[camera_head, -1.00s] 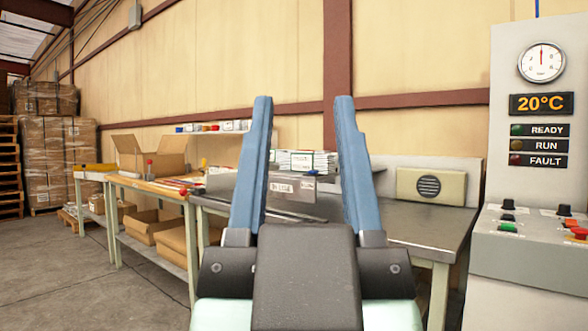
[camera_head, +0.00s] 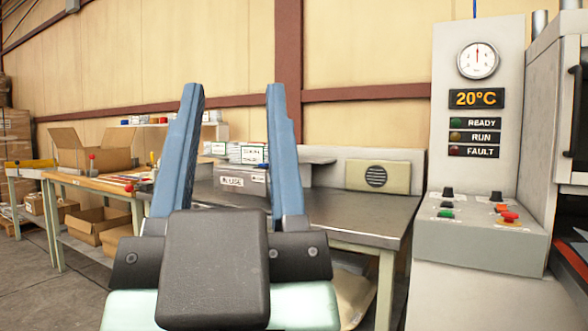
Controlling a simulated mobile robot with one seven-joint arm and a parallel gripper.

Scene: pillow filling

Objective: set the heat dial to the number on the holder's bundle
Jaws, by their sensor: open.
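My gripper (camera_head: 235,92) is open and empty, its two blue fingers pointing up in front of the metal table. The control panel (camera_head: 466,246) stands at the right, with black knobs (camera_head: 447,192) and (camera_head: 496,197), a green button and a red button on its sloped top. I cannot tell which knob is the heat dial, nor read its setting. A grey holder (camera_head: 205,187) with a white label like "IN USE" (camera_head: 232,182) sits on the metal table, partly behind my fingers. White bundles (camera_head: 246,152) show behind it; their print is too small to read.
The panel's display (camera_head: 476,98) reads 20°C, below a round gauge (camera_head: 478,60). A grey machine (camera_head: 556,120) stands at the far right. The metal table (camera_head: 370,208) has clear room at its right. A wooden bench (camera_head: 95,182) with a cardboard box (camera_head: 88,153) is at the left.

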